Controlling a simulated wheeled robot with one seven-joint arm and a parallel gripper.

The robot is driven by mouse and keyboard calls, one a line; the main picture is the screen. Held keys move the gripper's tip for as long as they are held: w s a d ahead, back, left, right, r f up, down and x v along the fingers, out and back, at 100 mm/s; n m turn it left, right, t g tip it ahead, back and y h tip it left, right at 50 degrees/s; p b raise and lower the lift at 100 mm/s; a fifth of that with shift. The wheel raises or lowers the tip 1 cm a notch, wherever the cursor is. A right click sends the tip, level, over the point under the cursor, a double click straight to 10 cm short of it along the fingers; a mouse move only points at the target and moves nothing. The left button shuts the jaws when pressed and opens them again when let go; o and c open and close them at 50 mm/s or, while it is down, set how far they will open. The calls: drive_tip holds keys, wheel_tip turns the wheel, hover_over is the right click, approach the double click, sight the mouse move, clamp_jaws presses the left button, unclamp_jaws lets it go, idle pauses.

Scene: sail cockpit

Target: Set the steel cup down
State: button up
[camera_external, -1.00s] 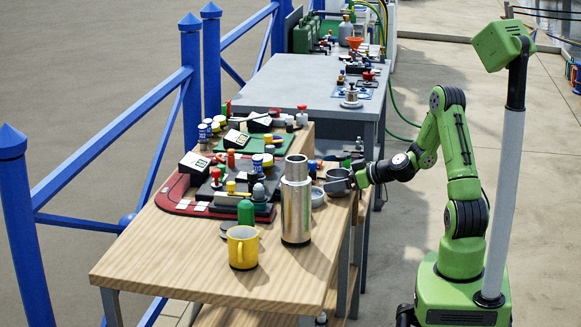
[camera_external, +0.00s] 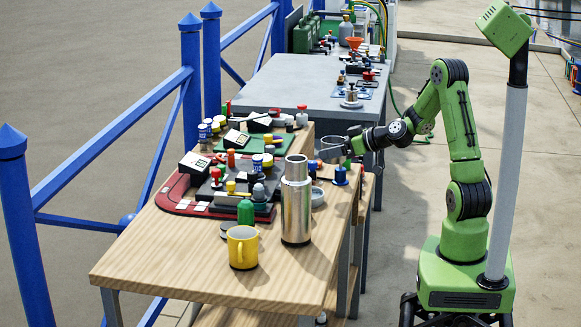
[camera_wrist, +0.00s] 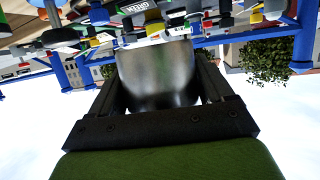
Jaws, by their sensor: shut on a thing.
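The steel cup (camera_external: 331,149) is held by my gripper (camera_external: 350,145) above the far right part of the wooden table (camera_external: 235,287). In the wrist view the grey metal cup (camera_wrist: 158,75) sits between the two dark fingers of my gripper (camera_wrist: 160,88), which are shut on it. The wrist view appears upside down, with blue railing and sky behind the cup. The cup's underside and its exact height over the table cannot be told.
A tall steel flask (camera_external: 296,205) and a yellow mug (camera_external: 242,247) stand on the near part of the table. A small grey dish (camera_external: 317,196) lies behind the flask. A blue knob-like object (camera_external: 340,175) is below the cup.

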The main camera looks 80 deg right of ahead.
drive_tip(key=w+a+r+n+y+p, duration=0.2)
drive_tip(key=w+a+r+p, duration=0.2)
drive_tip(key=a+r+p, duration=0.65)
drive_tip(key=w+a+r+n+y+p, duration=0.15)
drive_tip(key=w+a+r+p, duration=0.45)
drive_tip(key=a+p, duration=0.7)
drive_tip(key=n+g+y+b, duration=0.2)
drive_tip(key=n+y+b, duration=0.2)
drive_tip(key=n+y, duration=0.25)
hover_over(295, 286)
wheel_tip(295, 286, down, 17)
drive_tip(key=m, duration=0.1)
wheel_tip(295, 286, down, 6)
drive_tip(key=b, duration=0.5)
drive_tip(key=shift+s+a, duration=0.1)
wheel_tip(295, 286, down, 4)
drive_tip(key=b, duration=0.3)
drive_tip(key=shift+f, duration=0.15)
